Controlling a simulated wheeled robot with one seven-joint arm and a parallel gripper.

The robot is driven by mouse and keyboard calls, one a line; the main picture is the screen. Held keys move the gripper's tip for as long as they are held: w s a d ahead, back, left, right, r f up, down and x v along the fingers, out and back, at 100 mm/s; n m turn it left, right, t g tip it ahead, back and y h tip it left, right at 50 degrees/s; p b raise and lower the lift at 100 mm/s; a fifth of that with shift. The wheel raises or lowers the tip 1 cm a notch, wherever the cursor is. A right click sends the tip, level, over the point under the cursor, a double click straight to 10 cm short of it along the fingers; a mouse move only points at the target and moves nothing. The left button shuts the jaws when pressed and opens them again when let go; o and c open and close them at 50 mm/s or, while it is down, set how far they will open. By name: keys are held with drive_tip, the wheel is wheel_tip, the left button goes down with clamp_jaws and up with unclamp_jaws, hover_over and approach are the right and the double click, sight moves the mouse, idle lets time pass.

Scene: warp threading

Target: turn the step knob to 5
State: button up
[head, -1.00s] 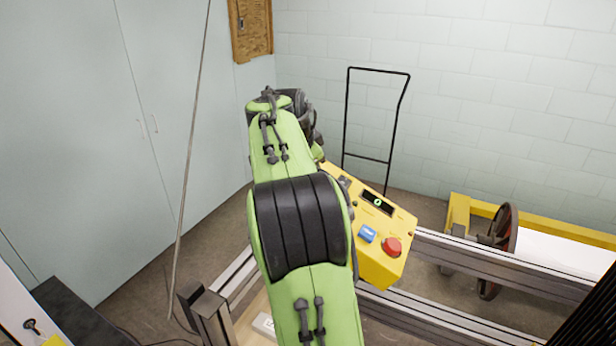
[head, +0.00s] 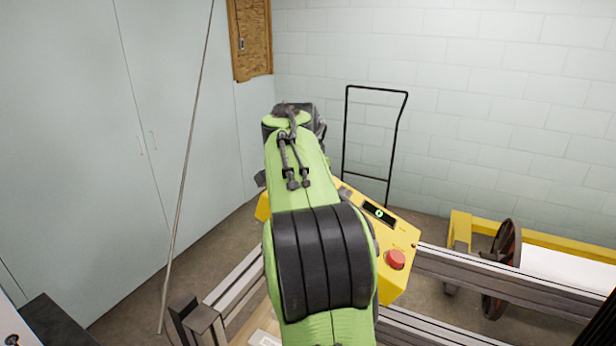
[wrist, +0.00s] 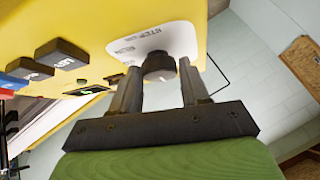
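The step knob (wrist: 158,66) is a dark round knob on a white label plate of the yellow control box (wrist: 100,20), in the wrist view. My gripper (wrist: 160,75) has its two fingers apart, one on each side of the knob; a gap seems to show on both sides, though contact is hard to judge. The plate carries the word STEP and other small lettering, too blurred to read a setting. In the head view the yellow box (head: 395,283) shows, but my green arm hides the knob and the gripper.
The box also bears a red button (head: 395,260) and a small display (head: 379,213) with a green mark. Dark push buttons (wrist: 62,52) lie left of the knob in the wrist view. Metal rails (head: 480,268) run to the right. A black handle frame (head: 346,130) stands behind.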

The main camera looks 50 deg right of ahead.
drive_tip(key=o, duration=0.3)
drive_tip(key=p+v, duration=0.4)
drive_tip(key=v, duration=1.1)
drive_tip(key=shift+s+a+r+p, duration=0.2)
drive_tip(key=shift+r+p, duration=0.1)
drive_tip(key=shift+p, duration=0.05)
drive_tip(key=s+a+f+n+y+b, duration=0.1)
drive_tip(key=s+a+f+n+y, duration=0.1)
drive_tip(key=s+a+f+n, duration=0.3)
drive_tip(key=s+a+f+n+y+b, duration=0.2)
drive_tip(key=s+a+f+n, duration=0.3)
drive_tip(key=a+f, duration=0.6)
drive_tip(key=s+a+f+n+t+y+b, duration=0.1)
drive_tip(key=s+a+f+n+y, duration=0.1)
drive_tip(key=s+a+f+n, duration=0.3)
drive_tip(key=a+f+n, duration=0.2)
drive_tip(key=a+n, duration=0.1)
drive_tip(key=shift+s+a+f+b, duration=0.2)
drive_tip(key=shift+a+f+b, duration=0.1)
drive_tip(key=shift+f+b, duration=0.1)
